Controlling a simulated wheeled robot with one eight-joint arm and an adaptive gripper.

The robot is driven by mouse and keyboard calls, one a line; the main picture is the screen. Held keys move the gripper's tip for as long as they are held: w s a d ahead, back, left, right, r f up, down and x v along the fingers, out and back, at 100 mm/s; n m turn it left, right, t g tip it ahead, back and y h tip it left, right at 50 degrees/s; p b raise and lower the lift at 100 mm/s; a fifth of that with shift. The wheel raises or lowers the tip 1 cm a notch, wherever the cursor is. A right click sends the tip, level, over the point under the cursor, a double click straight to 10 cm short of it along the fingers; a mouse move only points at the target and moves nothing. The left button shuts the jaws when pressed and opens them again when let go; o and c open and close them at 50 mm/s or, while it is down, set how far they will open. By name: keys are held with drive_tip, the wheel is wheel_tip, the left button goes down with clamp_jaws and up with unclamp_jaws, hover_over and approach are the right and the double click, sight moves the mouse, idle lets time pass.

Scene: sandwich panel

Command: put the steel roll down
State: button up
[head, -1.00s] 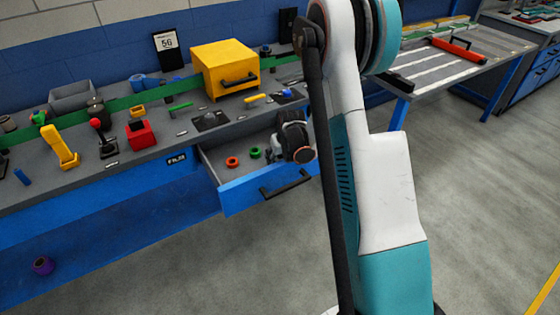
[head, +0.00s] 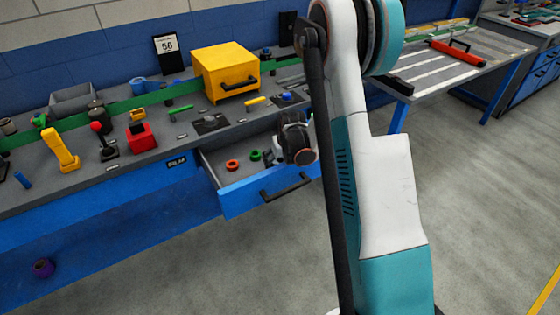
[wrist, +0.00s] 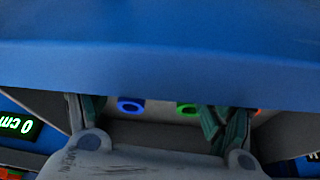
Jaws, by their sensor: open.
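I cannot make out a steel roll in either view. My gripper (head: 275,157) is over the open drawer (head: 215,172) of the blue workbench, and my wrist hides part of it. In the drawer, a red ring (head: 232,165) and a green ring (head: 255,155) lie on the grey floor. The wrist view shows a blue ring (wrist: 130,105), the green ring (wrist: 187,108) and an orange-red ring edge at the right. A blue panel covers the top of that view.
A yellow box (head: 226,70) stands on the bench above the drawer. A yellow stand (head: 62,148), a black joystick (head: 104,140) and a red block (head: 141,137) stand to its left. A purple roll (head: 43,268) lies low under the bench. Open floor lies at the right.

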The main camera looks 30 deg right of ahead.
drive_tip(key=p+v, duration=0.3)
drive_tip(key=v, duration=0.8)
drive_tip(key=shift+p, duration=0.35)
drive_tip(key=shift+s, duration=0.1)
